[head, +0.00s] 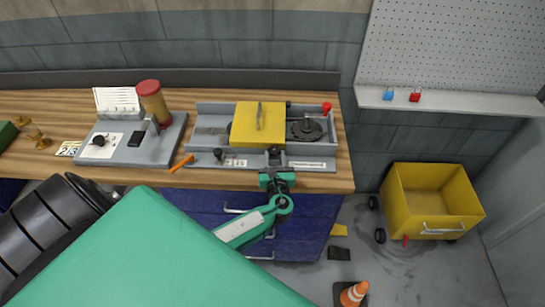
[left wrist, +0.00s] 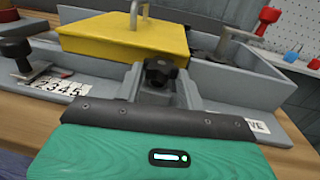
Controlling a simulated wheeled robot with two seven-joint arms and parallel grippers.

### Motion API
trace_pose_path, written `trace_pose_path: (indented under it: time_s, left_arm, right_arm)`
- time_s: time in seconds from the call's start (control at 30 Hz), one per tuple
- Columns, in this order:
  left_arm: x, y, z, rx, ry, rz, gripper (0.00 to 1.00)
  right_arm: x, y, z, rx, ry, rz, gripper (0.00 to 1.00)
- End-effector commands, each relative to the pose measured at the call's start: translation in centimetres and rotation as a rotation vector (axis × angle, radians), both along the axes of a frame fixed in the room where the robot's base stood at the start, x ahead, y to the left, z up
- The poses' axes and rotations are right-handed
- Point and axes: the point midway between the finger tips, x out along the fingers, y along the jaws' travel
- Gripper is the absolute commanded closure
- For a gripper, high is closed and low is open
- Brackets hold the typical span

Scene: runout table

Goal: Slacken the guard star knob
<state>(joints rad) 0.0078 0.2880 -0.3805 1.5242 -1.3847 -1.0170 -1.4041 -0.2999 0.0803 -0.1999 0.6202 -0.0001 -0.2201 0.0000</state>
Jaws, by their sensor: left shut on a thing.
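The guard star knob (left wrist: 160,72) is black and lobed. It sits at the front of the grey machine (head: 215,165), just before the yellow guard (head: 258,122). In the left wrist view the yellow guard (left wrist: 120,38) stands behind the knob. My left gripper (head: 274,161) reaches the machine's front edge from below and is shut on the star knob. In the left wrist view its grey fingers (left wrist: 160,84) stand on both sides of the knob. In the head view the gripper hides most of the knob. My right gripper is not in view.
A red knob (head: 326,107) is at the machine's right rear. A grey fixture (head: 165,150) and an orange marker (head: 182,164) lie left. A yellow cart (head: 435,192) stands right.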

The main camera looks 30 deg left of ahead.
Motion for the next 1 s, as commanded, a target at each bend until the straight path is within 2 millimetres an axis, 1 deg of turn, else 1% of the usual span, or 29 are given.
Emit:
trace_pose_path:
  time_s: [0.2,0.5,0.73,1.0]
  left_arm:
    - [0.5,-0.5,-0.1,-0.004,-0.003,0.196,0.84]
    - [1.0,-0.8,0.0,0.000,-0.003,0.395,0.84]
    - [1.2,-0.8,0.1,0.001,-0.004,0.476,0.84]
    - [1.2,-0.8,0.2,0.003,-0.004,0.504,0.84]
  right_arm:
    - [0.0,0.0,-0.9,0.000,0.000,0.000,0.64]
    - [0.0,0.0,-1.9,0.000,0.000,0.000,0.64]
    - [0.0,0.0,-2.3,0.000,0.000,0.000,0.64]
    - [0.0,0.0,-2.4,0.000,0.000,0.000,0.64]
